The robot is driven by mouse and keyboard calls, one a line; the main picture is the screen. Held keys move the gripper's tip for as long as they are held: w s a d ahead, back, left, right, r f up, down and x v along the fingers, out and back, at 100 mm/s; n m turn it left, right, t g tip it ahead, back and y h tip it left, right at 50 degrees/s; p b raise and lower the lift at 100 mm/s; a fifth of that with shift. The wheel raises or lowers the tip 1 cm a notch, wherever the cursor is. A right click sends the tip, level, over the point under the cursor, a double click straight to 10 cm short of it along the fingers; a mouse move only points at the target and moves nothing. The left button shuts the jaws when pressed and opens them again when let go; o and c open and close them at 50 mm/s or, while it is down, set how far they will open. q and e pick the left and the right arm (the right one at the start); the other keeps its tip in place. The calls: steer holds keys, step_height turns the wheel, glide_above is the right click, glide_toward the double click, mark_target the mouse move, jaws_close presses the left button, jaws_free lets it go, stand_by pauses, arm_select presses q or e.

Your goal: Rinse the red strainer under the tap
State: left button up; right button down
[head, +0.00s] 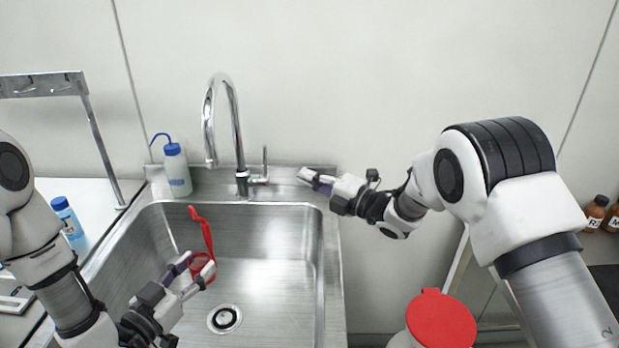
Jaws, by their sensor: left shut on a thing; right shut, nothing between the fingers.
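The red strainer (207,241) is over the sink basin (270,250), its long handle pointing up and its round end partly hidden by my fingers. My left gripper (195,268) is shut on the strainer near its round end. The tap (237,130) is a chrome gooseneck at the back of the sink, with its spout end above the strainer's handle tip. The tap's lever (264,165) stands upright on its right side. I cannot make out any water. My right gripper (308,180) is shut and empty, to the right of the lever and apart from it.
A wash bottle (177,172) stands at the sink's back left corner. A blue-capped bottle (68,220) is on the left counter below a metal rack (45,85). A red-lidded bin (440,318) is at lower right. Brown bottles (596,212) stand at far right. The drain (224,319) is uncovered.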

stand_by(0.5)
arm_select(q)
steer(key=s+r+p, duration=0.3)
steer(key=s+r, duration=0.1)
steer(key=s, duration=0.1)
steer(key=shift+a, duration=0.4)
steer(key=shift+p, duration=0.35)
stand_by(0.5)
